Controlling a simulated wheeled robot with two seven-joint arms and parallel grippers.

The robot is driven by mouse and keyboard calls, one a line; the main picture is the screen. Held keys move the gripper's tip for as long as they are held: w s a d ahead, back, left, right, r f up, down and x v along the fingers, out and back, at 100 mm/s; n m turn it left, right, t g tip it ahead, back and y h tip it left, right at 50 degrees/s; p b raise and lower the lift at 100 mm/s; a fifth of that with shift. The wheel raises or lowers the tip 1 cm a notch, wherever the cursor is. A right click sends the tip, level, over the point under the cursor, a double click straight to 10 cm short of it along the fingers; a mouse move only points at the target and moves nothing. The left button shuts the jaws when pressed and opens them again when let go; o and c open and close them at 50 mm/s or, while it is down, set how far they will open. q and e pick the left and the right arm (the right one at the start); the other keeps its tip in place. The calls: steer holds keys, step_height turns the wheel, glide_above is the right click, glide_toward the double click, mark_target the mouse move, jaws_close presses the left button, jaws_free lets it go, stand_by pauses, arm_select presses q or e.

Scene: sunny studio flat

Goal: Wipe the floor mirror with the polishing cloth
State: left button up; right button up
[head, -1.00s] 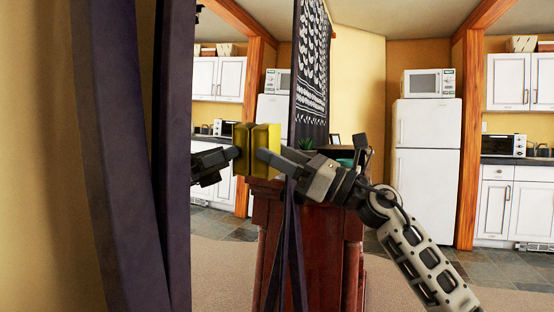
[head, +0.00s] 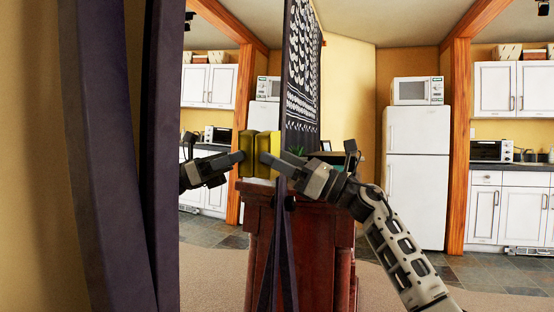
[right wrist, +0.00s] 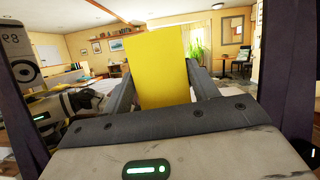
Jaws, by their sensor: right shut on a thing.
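The floor mirror (head: 160,200) has a dark purple frame and stands at the left of the head view, seen at a steep angle. Its frame also edges the right wrist view (right wrist: 292,70). My right gripper (head: 268,158) is shut on the yellow polishing cloth (head: 270,146), a thick pad, in front of the glass. The cloth also stands between the fingers in the right wrist view (right wrist: 157,65). A mirrored cloth and gripper show just left of the real ones. Cloth and reflection almost meet; I cannot tell whether the cloth touches the glass. My left gripper is out of view.
A reddish-brown wooden piece of furniture (head: 325,250) stands behind my right gripper. A black patterned hanging (head: 302,85) is above it. A white fridge (head: 417,175) with a microwave (head: 417,91) and white cabinets (head: 495,210) stand farther back. Open floor shows at the lower right.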

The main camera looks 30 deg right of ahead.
steer(key=w+d+p, duration=0.1)
steer(key=w+d, duration=0.1)
steer(key=d, duration=0.1)
steer(key=shift+w, duration=0.2)
stand_by(0.4)
steer(key=s+d+b, duration=0.2)
steer(key=s+d, duration=0.2)
steer(key=shift+s+f+b, duration=0.15)
steer(key=shift+s+b, duration=0.15)
steer(key=shift+b, duration=0.05)
stand_by(0.4)
steer(key=shift+s+d+f+b, duration=0.1)
steer(key=shift+s+d+b, duration=0.6)
steer(key=shift+s+d, duration=0.35)
